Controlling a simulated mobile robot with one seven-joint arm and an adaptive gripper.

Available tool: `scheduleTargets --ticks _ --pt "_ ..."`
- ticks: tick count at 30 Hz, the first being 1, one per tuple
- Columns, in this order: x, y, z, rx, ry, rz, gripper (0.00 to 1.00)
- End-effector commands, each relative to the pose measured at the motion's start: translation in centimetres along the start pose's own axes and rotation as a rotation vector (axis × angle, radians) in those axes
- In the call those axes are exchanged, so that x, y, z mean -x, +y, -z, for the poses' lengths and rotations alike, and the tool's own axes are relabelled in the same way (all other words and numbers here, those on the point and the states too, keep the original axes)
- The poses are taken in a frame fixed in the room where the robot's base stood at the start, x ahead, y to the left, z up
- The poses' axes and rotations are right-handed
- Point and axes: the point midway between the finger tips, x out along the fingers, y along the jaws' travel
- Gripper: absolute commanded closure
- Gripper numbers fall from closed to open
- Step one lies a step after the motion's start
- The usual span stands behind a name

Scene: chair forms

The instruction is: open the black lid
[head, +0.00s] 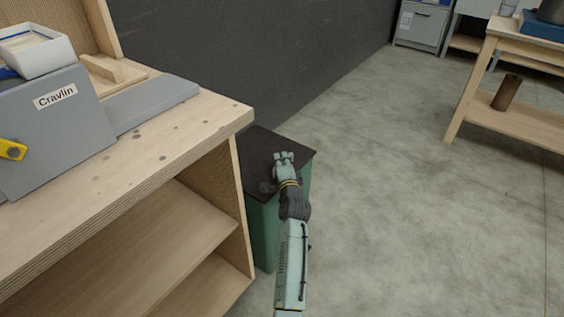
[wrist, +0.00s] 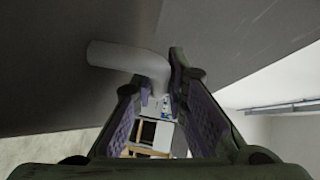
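The black lid (head: 270,141) lies flat and closed on top of a green bin (head: 264,235) beside the wooden workbench. In the wrist view, its dark surface (wrist: 60,50) fills the upper left. A grey bent handle (wrist: 125,58) shows close to that surface. My gripper (wrist: 162,75) has its two purple-padded fingers apart, with the bent part of the handle at the fingertips. Whether they touch it cannot be told. In the head view, my arm reaches over the lid and hides part of it and of the bin's front.
The workbench (head: 178,160) with open shelves stands close on the left, bearing a grey case (head: 55,140). A dark wall (head: 250,50) stands behind the bin. Open concrete floor (head: 400,190) lies to the right, with a wooden table (head: 505,115) farther off.

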Motion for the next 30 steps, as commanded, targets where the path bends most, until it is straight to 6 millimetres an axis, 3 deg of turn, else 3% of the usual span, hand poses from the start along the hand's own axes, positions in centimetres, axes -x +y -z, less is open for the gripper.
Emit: scheduleTargets --ticks 5,24,30 --pt "0.01 0.01 0.01 0.0 0.0 0.0 1.0" --pt "0.01 0.03 0.01 -0.001 0.0 -0.001 1.0" --pt "-0.55 -0.8 0.24 0.011 0.0 -0.013 1.0"
